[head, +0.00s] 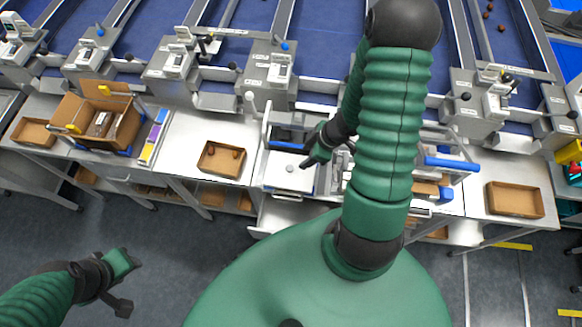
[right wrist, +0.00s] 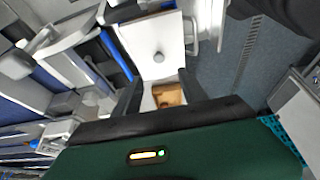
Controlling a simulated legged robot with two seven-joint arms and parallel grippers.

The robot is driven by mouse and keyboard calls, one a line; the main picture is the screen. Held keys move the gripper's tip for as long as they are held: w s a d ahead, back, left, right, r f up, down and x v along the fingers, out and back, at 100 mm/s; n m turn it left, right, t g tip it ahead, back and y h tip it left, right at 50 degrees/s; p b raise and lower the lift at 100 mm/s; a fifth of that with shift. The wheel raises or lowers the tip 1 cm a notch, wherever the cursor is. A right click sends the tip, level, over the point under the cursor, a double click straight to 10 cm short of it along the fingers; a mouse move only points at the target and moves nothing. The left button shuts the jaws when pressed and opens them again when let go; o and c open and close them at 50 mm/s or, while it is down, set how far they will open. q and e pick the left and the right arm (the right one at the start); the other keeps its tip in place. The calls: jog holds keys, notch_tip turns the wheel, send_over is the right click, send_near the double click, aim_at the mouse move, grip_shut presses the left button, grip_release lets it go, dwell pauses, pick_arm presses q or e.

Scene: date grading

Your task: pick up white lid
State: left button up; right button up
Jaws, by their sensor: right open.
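The white lid (head: 285,181) is a flat white panel with a small round grey knob (head: 289,168), lying in the metal station at the middle of the bench. In the right wrist view the lid (right wrist: 150,35) and its knob (right wrist: 158,57) show beyond the fingertips. My right gripper (head: 308,162) is close to the knob, just right of it in the head view. It is open and empty, with its fingers (right wrist: 160,88) apart in the wrist view. My left gripper (head: 128,277) is over the floor at lower left, away from the bench; its jaw opening is unclear.
A small brown tray with dates (head: 205,165) stands left of the lid. Further left are an open cardboard box (head: 125,128) and another brown tray (head: 30,137). An empty brown tray (head: 515,212) is at right. Metal chutes and station frames line the back of the bench.

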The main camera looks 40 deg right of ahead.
jog(key=b, duration=0.3)
send_over(291, 168)
jog(key=s, duration=0.2)
jog(key=f, duration=0.6)
jog(key=shift+d+f, duration=0.3)
jog(key=shift+d, duration=0.05)
jog(key=shift+w+f, duration=0.3)
jog(key=shift+f, duration=0.4)
jog(key=f, duration=0.3)
jog(key=shift+w+f, duration=0.4)
jog(key=shift+w+a+f, duration=0.15)
jog(key=shift+f, duration=0.05)
jog(key=shift+a, duration=0.25)
jog(key=shift+a+r, duration=0.1)
jog(key=c, duration=0.5)
pick_arm(q)
jog(key=x, duration=0.5)
jog(key=shift+s+a, duration=0.1)
jog(key=shift+s, duration=0.25)
pick_arm(e)
jog(key=shift+d, duration=0.25)
grip_shut()
